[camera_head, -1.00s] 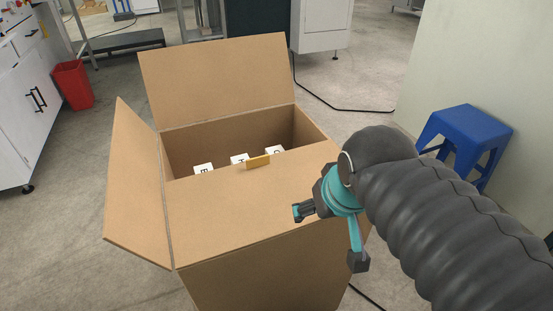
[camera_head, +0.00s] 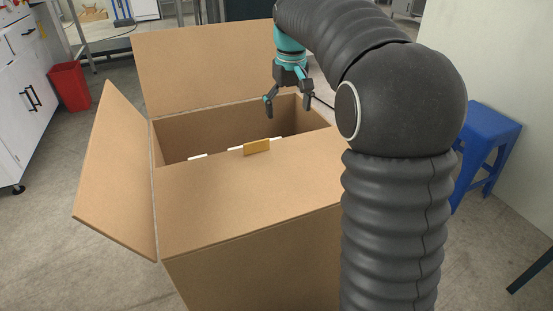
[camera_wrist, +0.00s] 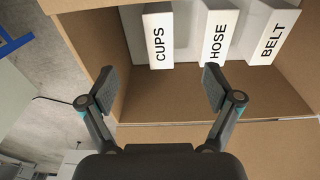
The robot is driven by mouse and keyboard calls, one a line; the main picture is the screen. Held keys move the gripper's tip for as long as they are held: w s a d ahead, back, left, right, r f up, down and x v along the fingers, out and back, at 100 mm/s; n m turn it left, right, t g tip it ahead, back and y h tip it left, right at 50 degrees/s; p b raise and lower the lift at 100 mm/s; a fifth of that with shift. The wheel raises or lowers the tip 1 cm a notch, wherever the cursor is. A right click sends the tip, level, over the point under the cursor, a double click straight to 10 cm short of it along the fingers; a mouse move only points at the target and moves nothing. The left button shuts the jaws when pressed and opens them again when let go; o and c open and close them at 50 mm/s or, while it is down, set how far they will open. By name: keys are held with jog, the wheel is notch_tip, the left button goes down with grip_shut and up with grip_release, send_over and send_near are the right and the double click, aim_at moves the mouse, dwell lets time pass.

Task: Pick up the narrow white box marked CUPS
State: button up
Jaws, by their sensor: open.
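The narrow white box marked CUPS (camera_wrist: 158,42) stands in the big cardboard box, leftmost of three labelled boxes in the wrist view. Only thin white slivers of the boxes show over the near flap in the head view. My gripper (camera_head: 288,108) is open and empty, pointing down over the cardboard box's opening. In the wrist view my gripper (camera_wrist: 160,82) has its fingers spread wide, with the CUPS box beyond the gap between them. The fingers look clear of it.
Boxes marked HOSE (camera_wrist: 217,38) and BELT (camera_wrist: 275,38) stand beside CUPS. A blue stool (camera_head: 490,125) stands right, a red bin (camera_head: 70,87) left.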

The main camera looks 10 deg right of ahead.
jog(key=shift+g, duration=0.5)
jog(key=w+f+b, duration=0.1)
jog(key=w+f, duration=0.1)
jog(key=f, duration=0.2)
jog(key=w+f+b, duration=0.1)
jog(key=w+f, duration=0.1)
jog(key=f, duration=0.3)
jog(key=w+f+b, duration=0.1)
jog(key=w+f, duration=0.1)
jog(key=f, duration=0.3)
jog(key=shift+w+d, duration=0.1)
jog(key=shift+s+a+f+b, duration=0.2)
jog(key=shift+f+b, duration=0.3)
jog(key=shift+f, duration=0.8)
jog(key=shift+s+a+f+b, duration=0.15)
jog(key=shift+f+b, duration=0.35)
jog(key=shift+f, duration=0.75)
jog(key=shift+w, duration=0.1)
jog(key=c, duration=1.3)
jog(key=shift+c, duration=0.6)
jog(key=shift+r, duration=0.15)
